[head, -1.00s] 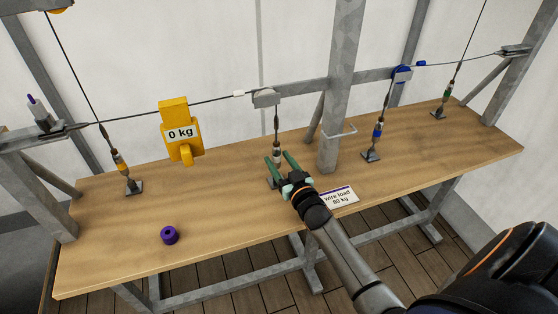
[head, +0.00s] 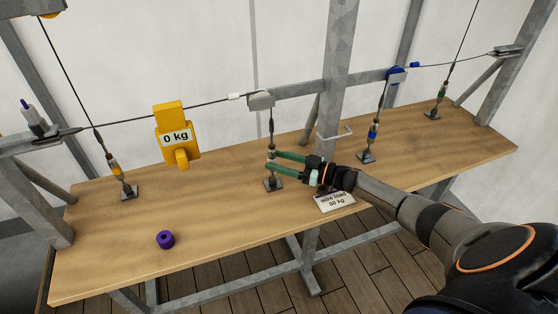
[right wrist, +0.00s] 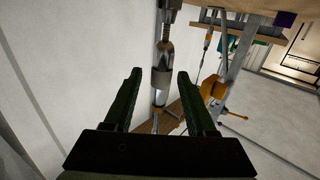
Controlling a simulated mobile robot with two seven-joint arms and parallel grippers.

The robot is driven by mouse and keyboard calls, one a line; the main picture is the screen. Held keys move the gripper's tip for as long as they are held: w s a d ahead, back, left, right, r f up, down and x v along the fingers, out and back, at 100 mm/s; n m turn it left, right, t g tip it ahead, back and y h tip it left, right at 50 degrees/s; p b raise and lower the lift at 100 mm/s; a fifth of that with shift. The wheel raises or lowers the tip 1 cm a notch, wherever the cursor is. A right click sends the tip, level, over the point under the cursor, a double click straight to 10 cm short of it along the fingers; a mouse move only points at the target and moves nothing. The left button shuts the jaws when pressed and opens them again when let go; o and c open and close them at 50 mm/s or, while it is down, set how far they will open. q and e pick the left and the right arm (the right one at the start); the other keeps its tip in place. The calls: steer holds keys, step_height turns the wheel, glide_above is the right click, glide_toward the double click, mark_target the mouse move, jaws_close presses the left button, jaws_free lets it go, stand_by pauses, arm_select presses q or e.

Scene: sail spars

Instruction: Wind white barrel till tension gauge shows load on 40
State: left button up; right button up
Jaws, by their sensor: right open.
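The white barrel (right wrist: 160,98) is part of the upright middle turnbuckle, below a grey pulley block. In the right wrist view it stands between my two green fingers with clear space on both sides. My right gripper (head: 270,161) is open, its fingers level and around the barrel in the head view, partly hiding it. The yellow tension gauge (head: 176,138) hangs on the wire to the left and reads 0 kg. It also shows in the right wrist view (right wrist: 212,88). My left gripper is out of view.
A yellow-banded turnbuckle (head: 115,168) stands left; blue (head: 374,130) and green (head: 439,95) ones stand right. A steel post (head: 337,60) rises behind my gripper. A wire load card (head: 334,201) lies below my arm. A purple spool (head: 165,239) sits on the bare front left of the bench.

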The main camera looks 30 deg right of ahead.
steer(key=shift+n+g+y, duration=0.9)
steer(key=shift+y, duration=0.2)
steer(key=shift+f, duration=0.1)
steer(key=shift+d+f+b, duration=0.1)
steer(key=shift+f+b, duration=0.2)
steer(key=shift+b, duration=0.15)
steer(key=shift+w+r, duration=0.1)
jaws_close()
